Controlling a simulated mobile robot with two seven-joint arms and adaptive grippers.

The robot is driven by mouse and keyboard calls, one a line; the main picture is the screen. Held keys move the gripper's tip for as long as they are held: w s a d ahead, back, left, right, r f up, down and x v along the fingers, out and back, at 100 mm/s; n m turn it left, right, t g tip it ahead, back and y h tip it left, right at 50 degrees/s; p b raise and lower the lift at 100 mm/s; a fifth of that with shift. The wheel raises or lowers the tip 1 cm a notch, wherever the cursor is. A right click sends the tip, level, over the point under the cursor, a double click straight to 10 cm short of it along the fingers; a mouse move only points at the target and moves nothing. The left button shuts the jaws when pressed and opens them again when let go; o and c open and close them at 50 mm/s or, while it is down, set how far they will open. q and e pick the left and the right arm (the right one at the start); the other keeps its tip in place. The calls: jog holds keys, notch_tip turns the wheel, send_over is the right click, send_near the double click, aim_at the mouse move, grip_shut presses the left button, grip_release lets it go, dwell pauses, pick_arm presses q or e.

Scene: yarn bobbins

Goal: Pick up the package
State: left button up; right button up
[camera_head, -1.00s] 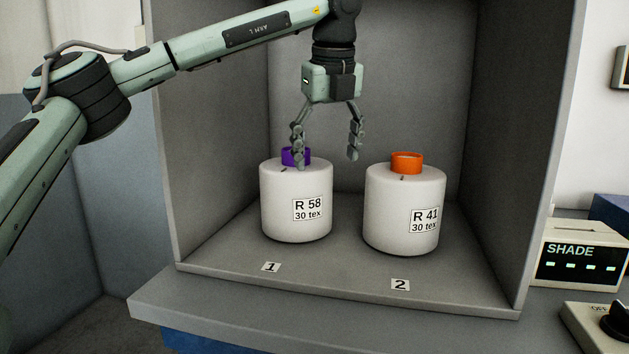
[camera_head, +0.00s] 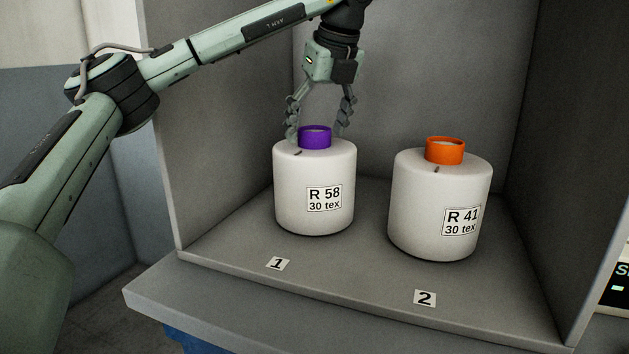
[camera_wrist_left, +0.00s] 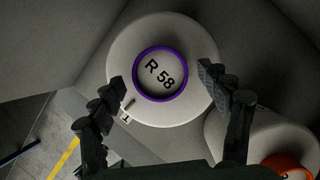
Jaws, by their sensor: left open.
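A white yarn bobbin with a purple collar, labelled R 58 30 tex (camera_head: 314,190), stands upright behind marker 1. A second white bobbin with an orange collar, labelled R 41 30 tex (camera_head: 440,205), stands upright to its right, behind marker 2. My left gripper (camera_head: 318,135) is open and points down, its fingers on either side of the purple collar. In the left wrist view the R 58 bobbin top (camera_wrist_left: 160,72) lies ahead of the spread fingers (camera_wrist_left: 160,82), and nothing is between them. Whether a finger touches the bobbin cannot be told. My right gripper is not in view.
The bobbins stand in a grey open-fronted booth with side walls and a back wall. Marker 1 (camera_head: 277,264) and marker 2 (camera_head: 424,298) lie on its floor near the front edge. A display (camera_head: 617,283) shows partly at the right. The booth floor in front of the bobbins is clear.

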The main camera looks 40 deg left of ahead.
pick_arm(q)
jog(key=shift+f, duration=0.2)
grip_shut()
jog(key=shift+w+r, duration=0.1)
jog(key=shift+r, duration=0.05)
dwell(0.4)
